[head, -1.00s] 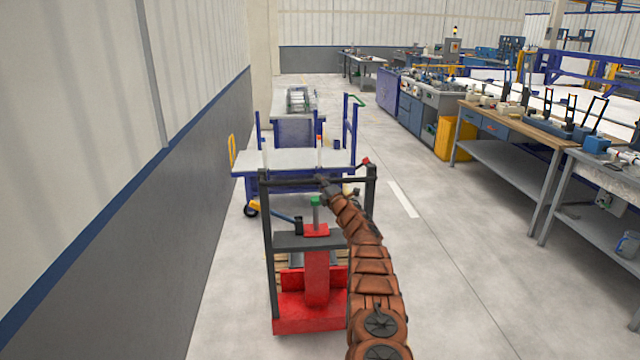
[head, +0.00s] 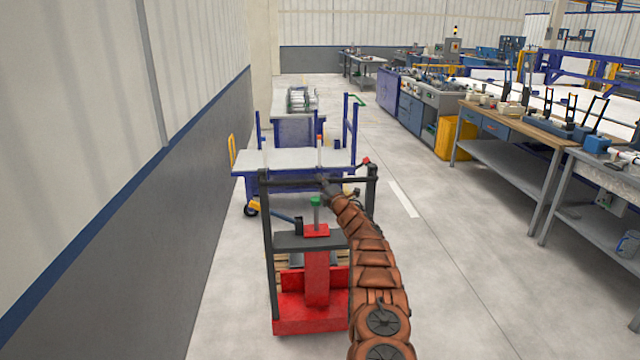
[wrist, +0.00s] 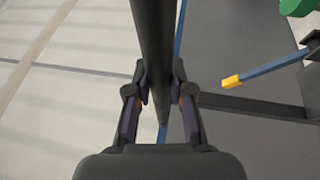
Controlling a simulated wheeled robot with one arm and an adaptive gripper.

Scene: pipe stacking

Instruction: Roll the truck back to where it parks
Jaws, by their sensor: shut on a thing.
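The truck is a red lift truck (head: 316,285) with a black upright frame, a grey platform (head: 310,241) and a black push bar across its top. It stands upright on the floor in the head view, directly in front of me. My gripper (head: 327,184) is at the middle of the push bar. In the wrist view, the black bar (wrist: 153,40) runs between both fingers, and my gripper (wrist: 160,88) is shut on it. The truck's wheels are hidden in the head view.
A blue cart with a pale top (head: 290,160) stands just beyond the truck. Behind it, a blue table (head: 293,130) carries metal pipes (head: 300,98). A grey wall (head: 200,200) runs along the left. Workbenches (head: 520,125) line the right. Clear floor (head: 460,280) lies between truck and benches.

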